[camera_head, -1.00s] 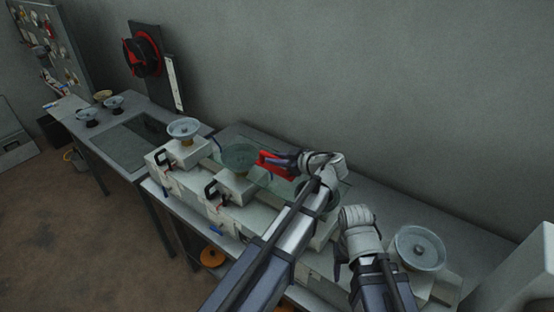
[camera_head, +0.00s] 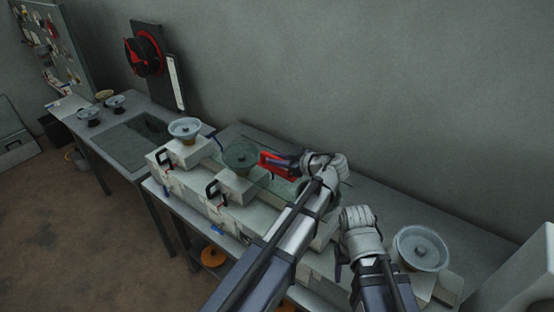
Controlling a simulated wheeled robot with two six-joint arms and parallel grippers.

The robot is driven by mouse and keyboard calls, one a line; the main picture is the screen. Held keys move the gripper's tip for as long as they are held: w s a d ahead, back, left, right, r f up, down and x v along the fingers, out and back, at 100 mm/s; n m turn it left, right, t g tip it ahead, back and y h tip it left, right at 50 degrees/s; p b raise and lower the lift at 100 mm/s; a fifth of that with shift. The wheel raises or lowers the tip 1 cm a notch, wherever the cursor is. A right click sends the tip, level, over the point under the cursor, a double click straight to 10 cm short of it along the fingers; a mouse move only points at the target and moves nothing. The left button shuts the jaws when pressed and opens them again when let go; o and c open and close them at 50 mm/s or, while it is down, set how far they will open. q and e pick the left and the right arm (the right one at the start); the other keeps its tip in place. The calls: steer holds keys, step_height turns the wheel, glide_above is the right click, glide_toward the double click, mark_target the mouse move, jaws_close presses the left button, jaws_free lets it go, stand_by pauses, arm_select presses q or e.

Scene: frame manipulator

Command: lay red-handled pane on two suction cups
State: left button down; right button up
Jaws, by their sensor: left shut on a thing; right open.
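The pane (camera_head: 262,185) is a clear glass sheet with a red handle (camera_head: 272,163). My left gripper (camera_head: 298,165) is shut on the red handle. The pane lies over one suction cup (camera_head: 240,157), which shows through the glass; whether it touches the cup I cannot tell. Its right part is hidden behind my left arm. Another suction cup (camera_head: 185,127) stands uncovered to the left, and one more (camera_head: 420,247) stands uncovered at the right. My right gripper (camera_head: 357,219) is open and empty, between my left arm and the right cup.
The cups stand on white blocks with black handles on a long grey bench (camera_head: 450,225) along the wall. A second table (camera_head: 75,112) at the left holds small cups and a dark glass sheet (camera_head: 135,142). A red and black round device (camera_head: 144,56) stands against the wall.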

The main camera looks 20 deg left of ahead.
mark_target(277, 157)
arm_select(q)
steer(key=shift+f, duration=0.1)
arm_select(e)
steer(key=shift+f, duration=0.15)
arm_select(q)
steer(key=c, duration=0.9)
jaws_free()
steer(key=shift+c, duration=0.2)
steer(key=shift+o, duration=1.3)
steer(key=shift+f, duration=0.1)
step_height(277, 157, up, 10)
steer(key=p, duration=1)
arm_select(e)
step_height(277, 157, up, 10)
steer(key=shift+s, duration=0.1)
